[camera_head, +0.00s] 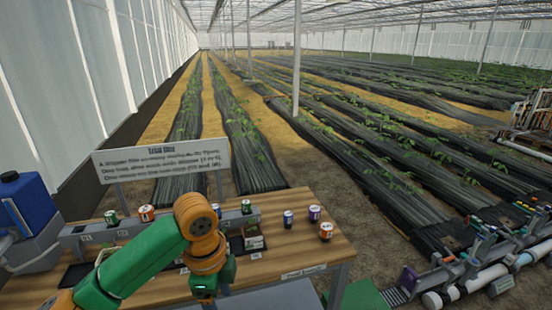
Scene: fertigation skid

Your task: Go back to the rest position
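My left arm, green and orange, reaches in from the bottom left over the wooden table (318,247) and bends downward at an orange joint. No gripper fingers show on it, so I cannot see my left gripper or whether it holds anything. My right arm and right gripper are outside the picture. On the table's right part stand a blue can (288,218), a purple can (314,212) and a red-and-white can (326,231), all upright and apart from my arm.
A grey rack (75,231) holds a green can (111,217) and an orange can (146,212); my arm hides part of it. A sign (163,160) stands behind. A blue container (25,205) is left. Pipes (478,281) lie right. Crop rows stretch beyond.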

